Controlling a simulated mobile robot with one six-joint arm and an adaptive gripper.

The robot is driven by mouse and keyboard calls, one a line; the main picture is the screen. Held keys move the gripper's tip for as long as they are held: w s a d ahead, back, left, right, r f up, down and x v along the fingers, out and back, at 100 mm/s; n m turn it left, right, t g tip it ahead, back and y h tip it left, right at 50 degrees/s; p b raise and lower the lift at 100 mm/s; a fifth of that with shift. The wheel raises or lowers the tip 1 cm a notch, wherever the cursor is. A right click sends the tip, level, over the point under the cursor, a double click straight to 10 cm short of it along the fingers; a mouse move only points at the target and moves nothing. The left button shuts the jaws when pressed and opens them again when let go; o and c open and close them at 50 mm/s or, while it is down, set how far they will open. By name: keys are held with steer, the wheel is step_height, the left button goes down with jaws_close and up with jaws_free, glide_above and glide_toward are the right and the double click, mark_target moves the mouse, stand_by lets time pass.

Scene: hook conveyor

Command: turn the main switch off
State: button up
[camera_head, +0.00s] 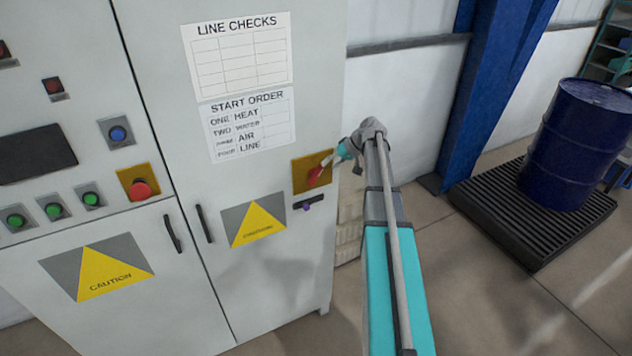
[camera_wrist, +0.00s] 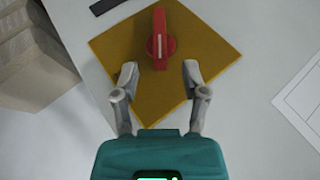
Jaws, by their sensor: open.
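The main switch is a red rotary handle (camera_wrist: 159,40) on a yellow square plate (camera_wrist: 208,28), fixed to the grey cabinet door. In the head view the red handle (camera_head: 316,174) and yellow plate (camera_head: 300,178) sit at the door's right side, partly hidden by my gripper. My gripper (camera_wrist: 160,78) is open. Its two fingertips are on either side of the handle's near end, with gaps on both sides. In the wrist view the handle lies nearly along the line between the fingers. In the head view my gripper (camera_head: 333,163) reaches the switch from the right.
A dark latch with a purple part (camera_head: 307,204) is just below the plate. The left panel has a red emergency button (camera_head: 140,189) and several green buttons. Pale stacked boxes (camera_head: 349,215) stand beside the cabinet. A blue drum (camera_head: 573,145) stands on a black pallet (camera_head: 500,215) at right.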

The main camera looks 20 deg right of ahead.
mark_target(321, 173)
steer(key=b+x, duration=0.3)
steer(key=x, duration=0.2)
steer(key=shift+f+b, duration=0.3)
steer(key=shift+b, duration=0.1)
steer(key=shift+b+x, duration=0.85)
steer(key=shift+x, duration=0.4)
steer(key=shift+w+a+r, duration=0.15)
jaws_close()
